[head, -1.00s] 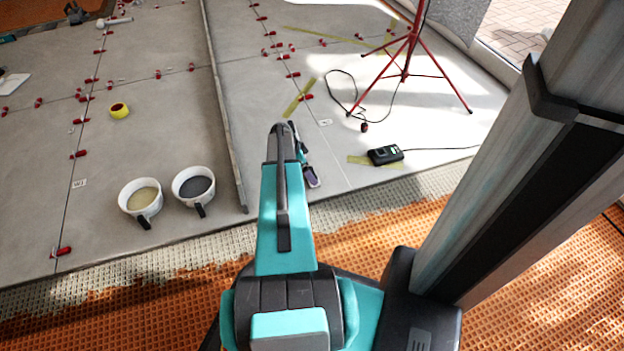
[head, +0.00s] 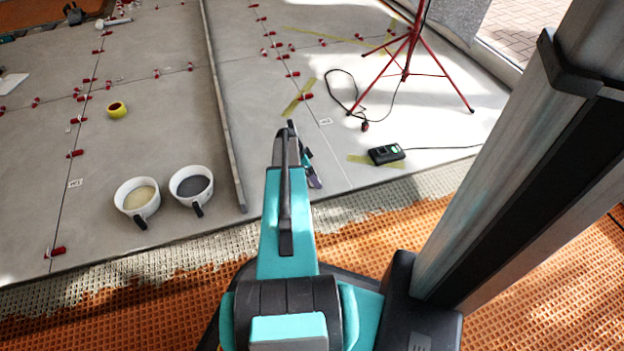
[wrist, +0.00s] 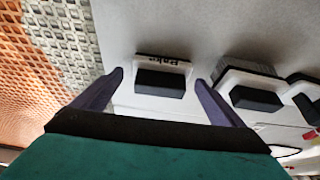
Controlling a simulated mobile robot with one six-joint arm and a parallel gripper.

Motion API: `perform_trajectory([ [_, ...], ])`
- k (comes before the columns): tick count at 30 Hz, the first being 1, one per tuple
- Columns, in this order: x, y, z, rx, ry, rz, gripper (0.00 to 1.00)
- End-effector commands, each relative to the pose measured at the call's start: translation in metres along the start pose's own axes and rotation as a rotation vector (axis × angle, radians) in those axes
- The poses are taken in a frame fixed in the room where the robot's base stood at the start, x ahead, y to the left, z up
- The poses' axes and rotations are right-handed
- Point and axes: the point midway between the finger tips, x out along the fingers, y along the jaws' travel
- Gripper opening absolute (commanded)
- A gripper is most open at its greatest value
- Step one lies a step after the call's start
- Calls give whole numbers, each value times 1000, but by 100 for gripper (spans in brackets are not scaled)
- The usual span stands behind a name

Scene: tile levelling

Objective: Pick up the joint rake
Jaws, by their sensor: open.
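In the wrist view a dark block on a white plate lettered "Rake" (wrist: 160,84) stands between my fingertips; I take it to be the joint rake's grip. My gripper (wrist: 160,78) is open, with one purple finger to each side of it and a visible gap on both sides. Whether the fingers are level with the block is hard to tell. In the head view my own arm hides the rake, and only a bit of my gripper (head: 314,178) shows beside the arm, over the grey tiles.
A similar dark block on a white plate (wrist: 255,97) stands close to the right finger in the wrist view. In the head view, two white mugs (head: 137,203) (head: 190,185), a long bar (head: 225,120), a black device (head: 386,154) and a red tripod (head: 405,72) are around.

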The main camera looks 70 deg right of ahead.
Motion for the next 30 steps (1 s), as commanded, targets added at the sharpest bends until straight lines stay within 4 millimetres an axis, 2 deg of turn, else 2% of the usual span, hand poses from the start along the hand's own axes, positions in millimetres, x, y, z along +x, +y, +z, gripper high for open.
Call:
perform_trajectory([
  [3,6,0,0,0,0,-1,92],
  [20,6,0,0,-1,0,0,92],
  [27,5,0,1,-1,0,0,52],
  [28,5,0,1,-2,0,0,48],
  [30,5,0,1,-2,0,0,48],
])
